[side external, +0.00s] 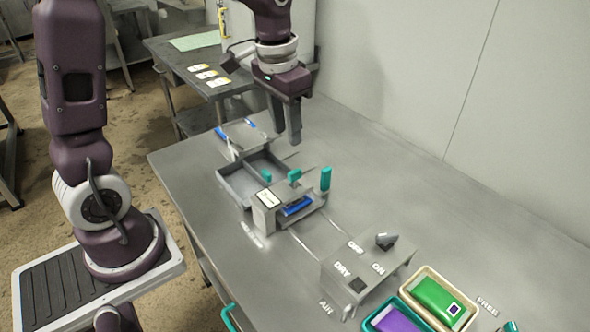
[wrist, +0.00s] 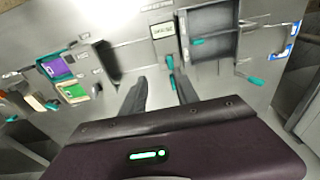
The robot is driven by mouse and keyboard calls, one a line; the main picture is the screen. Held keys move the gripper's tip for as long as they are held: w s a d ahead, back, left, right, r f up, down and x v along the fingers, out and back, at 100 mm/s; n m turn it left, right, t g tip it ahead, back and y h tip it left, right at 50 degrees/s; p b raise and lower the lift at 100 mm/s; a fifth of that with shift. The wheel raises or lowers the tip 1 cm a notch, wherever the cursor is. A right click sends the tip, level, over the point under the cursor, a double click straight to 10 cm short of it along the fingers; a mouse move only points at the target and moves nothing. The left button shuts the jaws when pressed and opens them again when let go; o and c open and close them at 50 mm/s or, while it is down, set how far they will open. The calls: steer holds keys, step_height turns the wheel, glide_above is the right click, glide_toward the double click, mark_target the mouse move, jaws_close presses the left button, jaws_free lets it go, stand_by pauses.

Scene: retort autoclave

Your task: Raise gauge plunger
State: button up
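The gauge fixture (side external: 264,217) is a grey block with a white label and a blue part (side external: 297,206) in its opening. A teal knob (side external: 294,175) sits on its top, and an upright teal handle (side external: 326,179) stands at its right; I cannot tell for sure which is the plunger. My gripper (side external: 288,132) points down above the table behind the fixture, apart from it and empty. In the wrist view its fingers (wrist: 161,90) are spread, with a teal piece (wrist: 170,64) of the fixture showing beyond and between them.
A grey divided tray (side external: 233,184) lies left of the fixture. A control box (side external: 345,272) marked DRY, OFF and ON stands in front. Bins with a green pouch (side external: 438,299) and a purple pouch (side external: 392,322) are at the front right. The table's back right is clear beside the wall.

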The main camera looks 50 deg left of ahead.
steer(key=g, duration=0.1)
glide_above(295, 171)
step_height(295, 171, down, 7)
steer(key=shift+f, duration=0.2)
step_height(295, 171, down, 7)
jaws_close()
stand_by(1.0)
